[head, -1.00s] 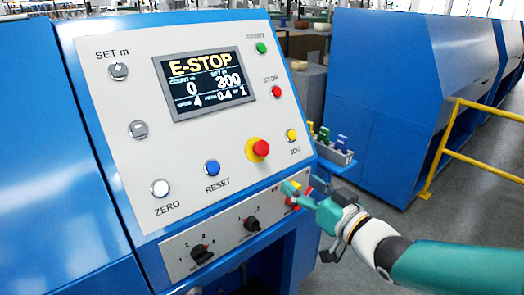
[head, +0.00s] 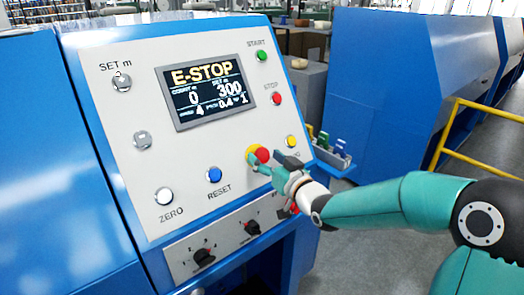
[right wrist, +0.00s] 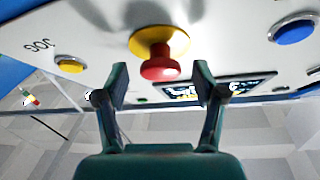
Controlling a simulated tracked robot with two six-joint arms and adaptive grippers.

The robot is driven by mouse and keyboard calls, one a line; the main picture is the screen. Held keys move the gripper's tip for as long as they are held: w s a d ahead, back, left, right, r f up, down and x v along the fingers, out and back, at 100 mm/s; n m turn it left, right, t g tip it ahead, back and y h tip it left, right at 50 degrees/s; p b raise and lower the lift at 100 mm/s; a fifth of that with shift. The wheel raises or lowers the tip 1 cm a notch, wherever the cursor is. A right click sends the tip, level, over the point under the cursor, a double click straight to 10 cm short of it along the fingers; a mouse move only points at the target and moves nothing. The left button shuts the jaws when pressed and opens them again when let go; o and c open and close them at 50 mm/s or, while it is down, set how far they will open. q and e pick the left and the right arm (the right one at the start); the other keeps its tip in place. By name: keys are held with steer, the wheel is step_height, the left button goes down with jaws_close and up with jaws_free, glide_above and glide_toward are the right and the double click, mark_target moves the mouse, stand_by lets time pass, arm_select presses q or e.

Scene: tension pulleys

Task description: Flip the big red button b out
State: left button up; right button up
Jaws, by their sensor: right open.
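The big red button (head: 262,154) is a red mushroom head on a yellow collar, on the sloped grey panel (head: 130,185) below the screen. In the right wrist view the red head (right wrist: 160,70) stands out from its yellow collar (right wrist: 145,40), just beyond and between my open fingertips. My right gripper (head: 262,167) is at the button's lower side in the head view and partly covers it. The right wrist view shows the gripper (right wrist: 162,88) open and empty. The screen (head: 207,90) reads E-STOP. My left gripper is in neither view.
Near the button are a yellow button (head: 291,141), a red STOP button (head: 276,98) and a blue RESET button (head: 214,174). Rotary knobs (head: 252,227) sit on the lower strip. A tray with coloured items (head: 332,150) is at the panel's right side.

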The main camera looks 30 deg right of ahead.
steer(key=shift+w, duration=0.95)
jaws_close()
